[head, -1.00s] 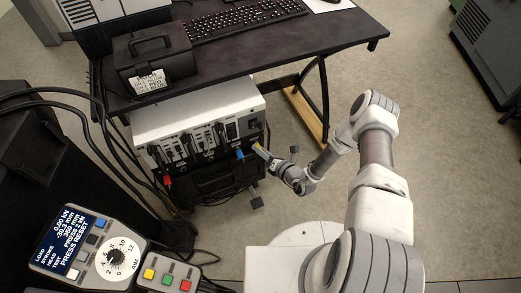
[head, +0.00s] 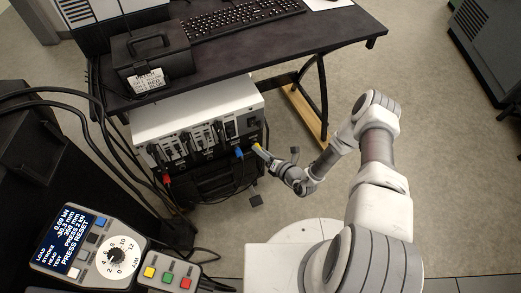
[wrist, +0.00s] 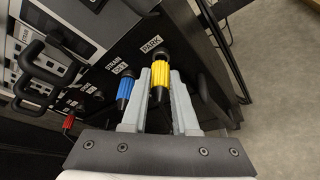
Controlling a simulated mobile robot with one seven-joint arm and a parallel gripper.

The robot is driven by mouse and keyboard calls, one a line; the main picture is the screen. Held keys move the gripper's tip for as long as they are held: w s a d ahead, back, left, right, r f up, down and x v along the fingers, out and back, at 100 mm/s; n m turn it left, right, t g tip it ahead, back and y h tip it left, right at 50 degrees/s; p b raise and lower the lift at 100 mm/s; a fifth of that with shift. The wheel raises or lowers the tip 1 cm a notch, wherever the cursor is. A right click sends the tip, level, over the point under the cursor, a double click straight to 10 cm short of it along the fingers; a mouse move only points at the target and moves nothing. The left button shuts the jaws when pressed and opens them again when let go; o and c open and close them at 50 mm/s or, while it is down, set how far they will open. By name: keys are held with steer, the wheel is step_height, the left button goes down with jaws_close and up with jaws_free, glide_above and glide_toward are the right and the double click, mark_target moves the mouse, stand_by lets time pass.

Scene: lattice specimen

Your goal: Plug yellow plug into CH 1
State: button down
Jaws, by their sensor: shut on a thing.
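The yellow plug (wrist: 159,82) stands between the fingers of my gripper (wrist: 158,90), which is shut on it. Its dark nose points at the panel just below the PARK label (wrist: 152,44); whether it is seated in a socket there I cannot tell. In the head view the yellow plug (head: 258,147) shows at the right end of the grey unit (head: 190,112), with my gripper (head: 264,153) at it. No CH 1 label is readable. A label reading STRAIN CH 3 (wrist: 117,68) is above the blue plug.
A blue plug (wrist: 125,88) sits close left of my gripper's left finger. A red plug (wrist: 68,121) is farther left on the panel. Black handles (wrist: 40,72) stick out from the unit's front. Dark cables hang at the left. Open floor (head: 290,215) lies to the right.

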steer(key=s, duration=0.1)
steer(key=s+d, duration=0.1)
steer(key=s+p, duration=0.1)
steer(key=shift+s+d, duration=0.35)
stand_by(0.3)
